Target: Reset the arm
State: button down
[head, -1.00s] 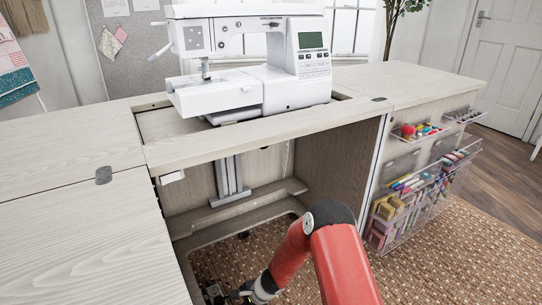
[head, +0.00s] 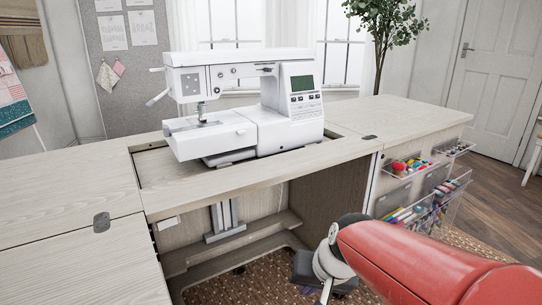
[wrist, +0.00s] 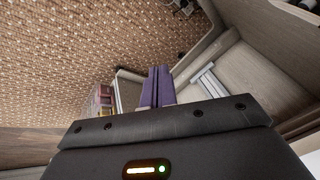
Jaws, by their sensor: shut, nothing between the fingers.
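My gripper is in the wrist view, where its two purple fingers (wrist: 157,88) lie together, shut and empty. In the head view my red arm reaches in from the lower right, and the dark gripper body (head: 318,272) hangs low in front of the cabinet's open knee space. The fingertips are hard to make out there. The sewing cabinet (head: 90,180) has a pale wood top. The white sewing machine (head: 243,105) stands in the recess of that top, well above and behind my gripper.
Clear bins (head: 408,166) with colourful supplies hang on the cabinet's right side, close to my arm. A metal lift column (head: 224,217) stands inside the knee space. A woven rug (wrist: 90,50) covers the floor. The cabinet's left top is clear.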

jog(key=s+d+r+n+t+h+p, duration=0.1)
jog(key=s+d+r+h, duration=0.1)
jog(key=s+d+r, duration=0.3)
jog(key=s+d, duration=0.3)
jog(key=s, duration=0.3)
jog(key=shift+s+t+h, duration=0.3)
jog(key=shift+s, duration=0.1)
jog(key=shift+a+r, duration=0.1)
jog(key=shift+a, duration=0.1)
